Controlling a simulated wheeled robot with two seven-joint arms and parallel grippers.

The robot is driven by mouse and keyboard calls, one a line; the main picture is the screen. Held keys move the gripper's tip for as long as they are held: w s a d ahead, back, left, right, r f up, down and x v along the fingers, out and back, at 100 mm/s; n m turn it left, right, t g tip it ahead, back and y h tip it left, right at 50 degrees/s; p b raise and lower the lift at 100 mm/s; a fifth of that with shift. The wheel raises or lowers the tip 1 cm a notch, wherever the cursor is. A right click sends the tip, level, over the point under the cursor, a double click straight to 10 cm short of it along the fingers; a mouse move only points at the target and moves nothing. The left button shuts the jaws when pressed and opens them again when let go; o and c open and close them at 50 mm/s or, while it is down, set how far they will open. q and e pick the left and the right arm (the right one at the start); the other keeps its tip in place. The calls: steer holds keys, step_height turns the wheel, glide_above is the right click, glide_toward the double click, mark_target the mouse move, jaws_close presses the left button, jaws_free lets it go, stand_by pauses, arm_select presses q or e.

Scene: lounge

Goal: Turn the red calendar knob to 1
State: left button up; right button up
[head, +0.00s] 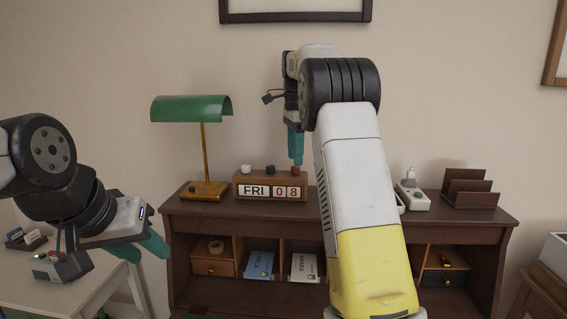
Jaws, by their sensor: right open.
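A wooden block calendar (270,186) stands on top of the desk and reads FRI 0 8. On its top are a white knob (245,168), a black knob (270,169) and a red knob (295,170) at the right end. My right gripper (296,160) points down directly over the red knob, its teal fingertips close above it. It is open; whether it touches the knob cannot be told from this angle. My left gripper (148,254) hangs at the lower left, away from the calendar, with its teal fingers apart and nothing between them.
A green-shaded lamp (192,109) stands left of the calendar. A power strip (413,198) and a wooden letter rack (468,189) stand to the right. The desk (190,209) has cubbies with books below. A white side table (75,285) is at left.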

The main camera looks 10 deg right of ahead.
mark_target(296, 170)
steer(key=shift+f, duration=1.5)
jaws_close()
